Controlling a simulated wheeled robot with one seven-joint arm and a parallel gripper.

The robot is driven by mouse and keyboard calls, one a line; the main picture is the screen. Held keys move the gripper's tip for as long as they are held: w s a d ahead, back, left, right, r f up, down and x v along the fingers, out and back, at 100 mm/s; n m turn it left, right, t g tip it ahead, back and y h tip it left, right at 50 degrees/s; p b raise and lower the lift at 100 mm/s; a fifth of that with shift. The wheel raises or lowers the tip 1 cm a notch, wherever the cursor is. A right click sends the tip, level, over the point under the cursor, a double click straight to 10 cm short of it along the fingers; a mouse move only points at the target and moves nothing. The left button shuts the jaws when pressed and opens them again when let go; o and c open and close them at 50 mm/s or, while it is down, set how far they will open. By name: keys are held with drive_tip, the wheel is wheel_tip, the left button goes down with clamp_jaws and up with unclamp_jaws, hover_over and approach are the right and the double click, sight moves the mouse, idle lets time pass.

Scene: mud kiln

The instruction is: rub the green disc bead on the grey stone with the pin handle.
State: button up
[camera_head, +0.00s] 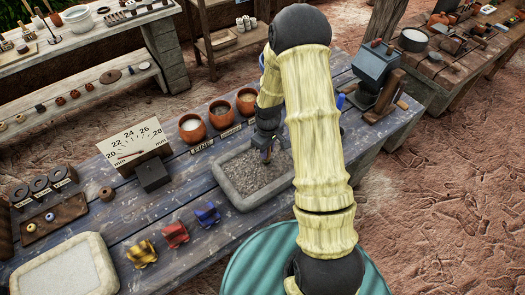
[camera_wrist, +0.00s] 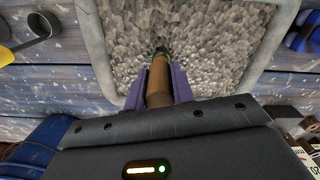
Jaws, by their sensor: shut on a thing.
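My gripper (camera_wrist: 158,88) is shut on the brown pin handle (camera_wrist: 158,75), which lies between its two purple fingers in the wrist view. A small dark green bit, likely the disc bead (camera_wrist: 162,49), shows at the far end of the handle, over the grey stone (camera_wrist: 210,40). I cannot tell whether it touches the stone. In the head view the grey stone (camera_head: 232,192) is a rough grey bed inside a pale rim on the blue table. My gripper (camera_head: 266,155) points down over its upper right part. The bead is too small to tell there.
A dial board (camera_head: 133,141) and a dark block (camera_head: 153,175) stand left of the stone. Several clay cups (camera_head: 192,127) stand behind it. Yellow (camera_head: 142,253), red (camera_head: 175,235) and blue (camera_head: 207,214) pieces lie in front. A pale tray (camera_head: 65,275) is at lower left.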

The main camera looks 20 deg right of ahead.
drive_tip(key=shift+w+d, duration=0.1)
drive_tip(key=shift+d, duration=0.2)
drive_tip(key=shift+w+d+p, duration=0.2)
drive_tip(key=shift+w+d, duration=0.1)
drive_tip(key=shift+d, duration=0.65)
drive_tip(key=shift+w+d+p, duration=0.2)
drive_tip(key=shift+w+d, duration=0.1)
drive_tip(key=shift+d, duration=0.6)
drive_tip(key=shift+a, duration=0.1)
drive_tip(key=shift+s+a+f+b, duration=0.1)
drive_tip(key=shift+s+a, duration=0.15)
drive_tip(key=shift+a, duration=0.35)
drive_tip(key=shift+s+a+b, duration=0.1)
drive_tip(key=shift+s+a, duration=0.1)
drive_tip(key=shift+a, duration=0.45)
drive_tip(key=shift+s+a+f+b, duration=0.1)
drive_tip(key=shift+s+a, duration=0.15)
drive_tip(key=shift+a, duration=0.35)
drive_tip(key=shift+a, duration=0.15)
drive_tip(key=shift+s+a, duration=0.35)
drive_tip(key=shift+a, duration=0.45)
drive_tip(key=shift+s+a+r, duration=0.1)
drive_tip(key=shift+s+a, duration=0.05)
drive_tip(key=shift+a, duration=0.35)
drive_tip(key=shift+s+a, duration=0.15)
drive_tip(key=shift+a, duration=0.3)
